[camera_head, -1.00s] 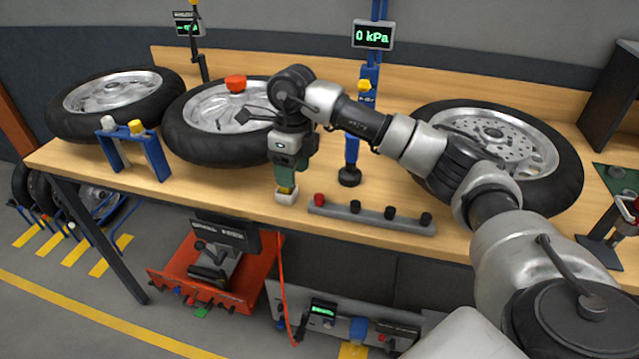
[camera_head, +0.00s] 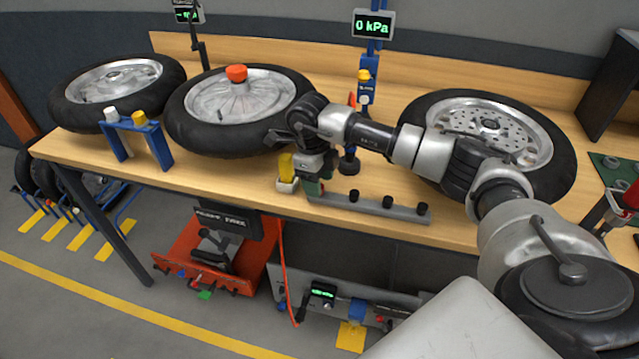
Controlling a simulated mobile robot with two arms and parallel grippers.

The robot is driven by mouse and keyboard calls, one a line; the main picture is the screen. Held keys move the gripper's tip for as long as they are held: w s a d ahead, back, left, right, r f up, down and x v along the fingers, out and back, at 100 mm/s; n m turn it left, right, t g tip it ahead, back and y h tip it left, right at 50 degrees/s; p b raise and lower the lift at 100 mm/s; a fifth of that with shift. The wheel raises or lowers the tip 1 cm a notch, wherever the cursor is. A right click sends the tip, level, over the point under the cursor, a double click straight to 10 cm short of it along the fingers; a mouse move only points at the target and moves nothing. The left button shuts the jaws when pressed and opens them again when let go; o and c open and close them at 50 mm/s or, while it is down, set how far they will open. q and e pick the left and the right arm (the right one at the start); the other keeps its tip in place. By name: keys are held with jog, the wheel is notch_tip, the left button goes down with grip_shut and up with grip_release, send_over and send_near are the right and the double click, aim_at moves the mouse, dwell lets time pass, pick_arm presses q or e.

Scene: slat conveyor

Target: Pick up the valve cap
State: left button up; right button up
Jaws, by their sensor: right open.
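Small black caps (camera_head: 386,202) stand in a row on a grey strip (camera_head: 375,209) near the bench's front edge. My right gripper (camera_head: 314,187) is at the left end of this strip, pointing down, open. It covers the spot where a red cap stood in the earlier frame, so that cap is hidden now. I cannot tell whether the fingers touch it. My left gripper is out of view.
A yellow piece in a white block (camera_head: 287,182) stands just left of my right gripper. Motorcycle wheels (camera_head: 235,145) (camera_head: 555,180) lie on the bench behind. A blue stand (camera_head: 158,146) is at the left. Bench space (camera_head: 225,178) is free left of the white block.

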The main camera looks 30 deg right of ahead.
jog(key=shift+f, duration=0.35)
jog(key=shift+c, duration=0.5)
grip_shut()
jog(key=shift+r, duration=0.1)
